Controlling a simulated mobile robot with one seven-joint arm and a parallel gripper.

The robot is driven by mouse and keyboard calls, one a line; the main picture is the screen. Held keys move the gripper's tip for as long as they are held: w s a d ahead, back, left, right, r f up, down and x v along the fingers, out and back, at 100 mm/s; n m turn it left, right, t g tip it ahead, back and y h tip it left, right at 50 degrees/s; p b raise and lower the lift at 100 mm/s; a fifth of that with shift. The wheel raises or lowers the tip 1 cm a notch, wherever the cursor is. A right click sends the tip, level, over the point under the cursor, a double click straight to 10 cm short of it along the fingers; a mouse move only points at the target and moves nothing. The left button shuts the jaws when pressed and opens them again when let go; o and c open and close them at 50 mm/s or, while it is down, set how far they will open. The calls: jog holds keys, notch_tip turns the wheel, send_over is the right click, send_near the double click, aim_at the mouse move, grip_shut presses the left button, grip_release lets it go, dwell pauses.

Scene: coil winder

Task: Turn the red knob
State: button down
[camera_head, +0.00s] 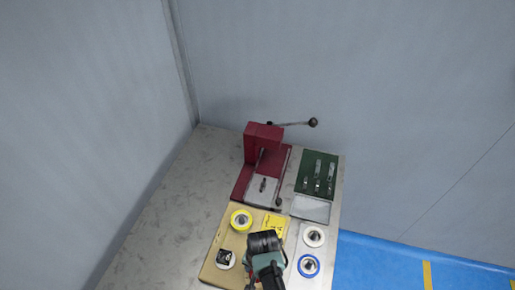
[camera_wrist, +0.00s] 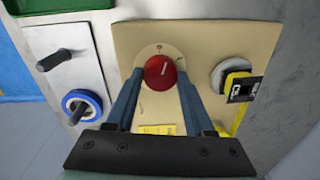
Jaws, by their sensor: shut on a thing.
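The red knob (camera_wrist: 160,71) sits on a round dial plate on the tan panel (camera_wrist: 208,50) in the wrist view. A short white mark on the knob tilts up and to the right. My gripper (camera_wrist: 159,80) has its two blue fingers on either side of the knob and is shut on it. In the head view my gripper (camera_head: 266,262) is over the tan panel (camera_head: 213,271) at the front of the table, and the knob is hidden beneath it.
A red winder (camera_head: 263,143) with a crank handle (camera_head: 313,122) stands behind. A green tray (camera_head: 304,169) lies back right. The table's left side is clear.

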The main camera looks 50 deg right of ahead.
jog(key=shift+n, duration=1.7)
jog(key=shift+c, duration=1.4)
grip_release()
notch_tip(320, 180, up, 13)
jog(key=shift+s+d, duration=0.2)
jog(key=shift+s, duration=0.1)
